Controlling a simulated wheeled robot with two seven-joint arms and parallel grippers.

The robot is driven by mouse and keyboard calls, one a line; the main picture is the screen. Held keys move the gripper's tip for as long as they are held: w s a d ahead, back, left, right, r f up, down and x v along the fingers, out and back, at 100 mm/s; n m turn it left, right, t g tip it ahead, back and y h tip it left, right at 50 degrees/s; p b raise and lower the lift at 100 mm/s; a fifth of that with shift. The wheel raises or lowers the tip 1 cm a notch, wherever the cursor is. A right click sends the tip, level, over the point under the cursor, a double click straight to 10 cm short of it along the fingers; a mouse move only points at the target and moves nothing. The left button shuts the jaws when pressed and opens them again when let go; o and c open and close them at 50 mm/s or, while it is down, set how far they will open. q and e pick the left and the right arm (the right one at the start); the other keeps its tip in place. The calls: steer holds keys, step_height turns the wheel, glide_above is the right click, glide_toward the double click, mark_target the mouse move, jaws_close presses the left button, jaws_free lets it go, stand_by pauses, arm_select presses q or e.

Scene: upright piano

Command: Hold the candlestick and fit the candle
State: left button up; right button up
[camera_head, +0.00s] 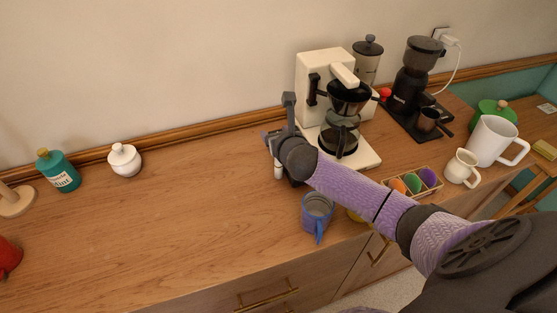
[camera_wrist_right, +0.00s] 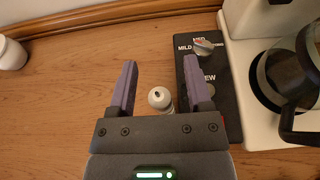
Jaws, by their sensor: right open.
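A small white upright object (camera_head: 278,171), probably the candle, stands on the wooden counter below my right gripper (camera_head: 276,147). I see no clear contact. No candlestick can be made out for certain. A wooden round base with a post (camera_head: 14,203) is cut off at the left edge. My left gripper is not in view.
A blue mug (camera_head: 318,212) stands near the front edge. The counter's left middle is clear.

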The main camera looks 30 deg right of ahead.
jaws_close()
stand_by(1.3)
